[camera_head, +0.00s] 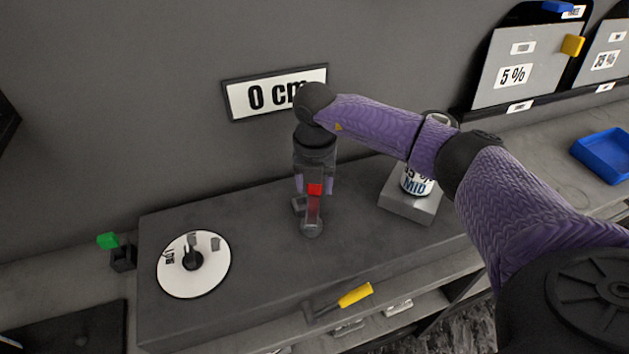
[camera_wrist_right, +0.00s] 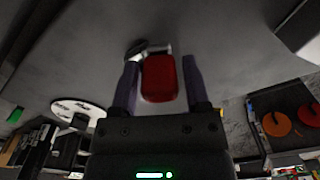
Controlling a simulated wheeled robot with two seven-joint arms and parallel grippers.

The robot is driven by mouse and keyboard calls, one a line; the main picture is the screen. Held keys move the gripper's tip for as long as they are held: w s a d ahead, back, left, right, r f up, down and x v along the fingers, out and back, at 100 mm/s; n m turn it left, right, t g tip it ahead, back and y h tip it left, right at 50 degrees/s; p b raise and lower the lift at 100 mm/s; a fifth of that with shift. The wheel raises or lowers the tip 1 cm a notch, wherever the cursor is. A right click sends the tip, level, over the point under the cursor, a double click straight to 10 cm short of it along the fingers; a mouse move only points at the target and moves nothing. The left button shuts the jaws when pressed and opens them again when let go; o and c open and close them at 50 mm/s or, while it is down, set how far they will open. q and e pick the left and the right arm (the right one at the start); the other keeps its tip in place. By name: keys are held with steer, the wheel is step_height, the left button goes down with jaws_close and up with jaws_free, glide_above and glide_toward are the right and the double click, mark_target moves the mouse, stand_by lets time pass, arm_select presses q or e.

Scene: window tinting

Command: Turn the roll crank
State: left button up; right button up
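The roll crank has a red handle (camera_head: 315,188) on a grey metal arm with a round hub (camera_head: 312,229), set on the dark bench top. My right gripper (camera_head: 315,187) points down over the handle, with its purple fingers on either side of it. My left gripper is out of view.
A sign (camera_head: 262,94) on the wall reads "0 cm". A white dial (camera_head: 183,275) with a dark knob is at left, near a green-topped part (camera_head: 108,241). A can (camera_head: 416,184) stands on a grey block (camera_head: 408,205). A yellow-handled tool (camera_head: 355,295) lies at the front. A blue tray (camera_head: 604,157) is at right.

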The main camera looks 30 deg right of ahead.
jaws_close()
stand_by(1.1)
